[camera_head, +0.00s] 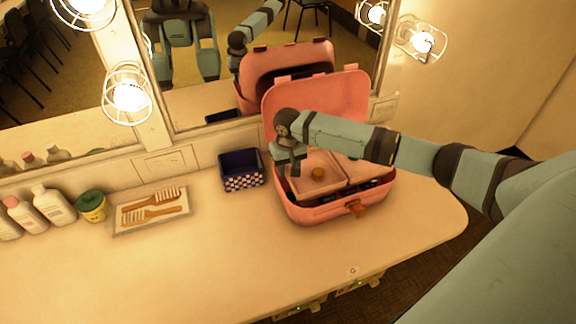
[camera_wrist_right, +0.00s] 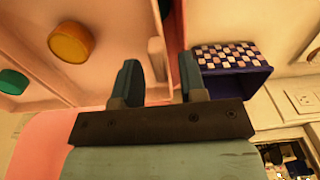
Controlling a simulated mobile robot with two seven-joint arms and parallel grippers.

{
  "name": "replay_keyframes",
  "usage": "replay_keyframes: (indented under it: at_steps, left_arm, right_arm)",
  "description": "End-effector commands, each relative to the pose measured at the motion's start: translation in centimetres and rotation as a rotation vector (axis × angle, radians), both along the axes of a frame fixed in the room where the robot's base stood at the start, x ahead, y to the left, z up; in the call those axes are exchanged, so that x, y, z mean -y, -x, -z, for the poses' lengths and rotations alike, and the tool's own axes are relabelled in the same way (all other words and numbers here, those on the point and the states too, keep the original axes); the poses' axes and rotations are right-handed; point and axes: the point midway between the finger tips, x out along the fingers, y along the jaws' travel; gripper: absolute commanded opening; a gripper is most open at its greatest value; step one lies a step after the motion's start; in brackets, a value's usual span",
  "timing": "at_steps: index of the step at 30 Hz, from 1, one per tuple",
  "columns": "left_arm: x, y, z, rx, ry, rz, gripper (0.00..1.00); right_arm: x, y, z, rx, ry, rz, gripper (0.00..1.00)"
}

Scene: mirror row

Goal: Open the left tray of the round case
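The round case (camera_head: 318,212) is pink and stands on the counter with its lid (camera_head: 335,97) up. Inside it, a pale pink left tray (camera_head: 325,188) holds an orange round item (camera_head: 318,174); a second tray (camera_head: 370,174) lies to its right, partly behind my arm. My right gripper (camera_head: 290,172) points down at the left side of the case, by the left tray's outer edge. In the right wrist view its fingers (camera_wrist_right: 160,82) are apart, with the tray's side wall (camera_wrist_right: 170,30) seen between and beyond them. I cannot tell whether they touch it. My left gripper does not show.
A dark blue checkered box (camera_head: 240,172) stands just left of the case. Further left are a tray with combs (camera_head: 150,209), a green-lidded jar (camera_head: 92,206) and bottles (camera_head: 52,206). A mirror (camera_head: 215,85) stands behind. The counter's front is clear.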

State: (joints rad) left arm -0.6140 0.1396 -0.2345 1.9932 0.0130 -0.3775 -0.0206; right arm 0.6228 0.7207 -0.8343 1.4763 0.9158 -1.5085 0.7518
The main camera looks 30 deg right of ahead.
Motion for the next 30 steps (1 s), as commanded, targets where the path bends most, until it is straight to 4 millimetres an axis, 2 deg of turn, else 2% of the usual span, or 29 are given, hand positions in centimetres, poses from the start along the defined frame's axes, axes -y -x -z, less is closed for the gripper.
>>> replay_keyframes:
  at_steps: [4,9,14,17,25,30]
  left_arm:
    - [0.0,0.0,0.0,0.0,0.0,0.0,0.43]
    - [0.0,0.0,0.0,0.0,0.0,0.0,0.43]
    - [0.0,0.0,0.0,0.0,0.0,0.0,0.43]
    - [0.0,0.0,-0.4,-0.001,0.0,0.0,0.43]
    - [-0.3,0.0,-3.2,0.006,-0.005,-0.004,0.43]
    - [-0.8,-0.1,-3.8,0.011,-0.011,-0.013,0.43]
  right_arm:
    - [0.0,0.0,0.0,0.0,0.0,0.0,0.38]
    - [0.0,0.0,0.0,0.0,0.0,0.0,0.0]
    - [0.0,0.0,0.0,0.0,-0.001,0.0,0.0]
    - [-0.7,-0.2,-0.2,0.0,-0.002,-0.001,0.0]
    - [-6.3,-1.5,-0.5,-0.001,-0.005,-0.002,0.0]
    - [-8.5,-2.1,-0.2,-0.001,-0.002,0.0,0.0]
